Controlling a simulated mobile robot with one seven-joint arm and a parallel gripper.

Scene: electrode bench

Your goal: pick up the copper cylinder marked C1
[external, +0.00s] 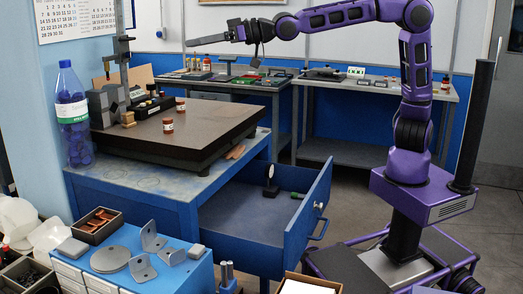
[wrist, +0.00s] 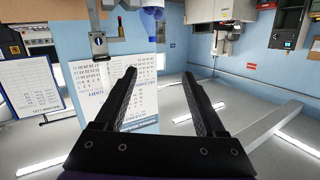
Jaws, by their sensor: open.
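Two small copper-brown cylinders with pale bands stand on the dark surface plate (external: 205,118): one nearer the front (external: 168,126), one farther back (external: 180,105). Their markings are too small to read, so I cannot tell which is C1. My gripper (external: 207,40) is raised high above and behind the plate, pointing left, well apart from both cylinders. In the wrist view my gripper (wrist: 160,73) is open, with nothing between its fingers. No copper cylinder can be made out in the wrist view.
The plate lies on a blue bench with an open drawer (external: 265,215). A tall bottle (external: 72,115) and dark metal blocks (external: 108,103) stand at the left. A blue cabinet with metal parts and a small tray (external: 97,226) is in front. The plate's right side is clear.

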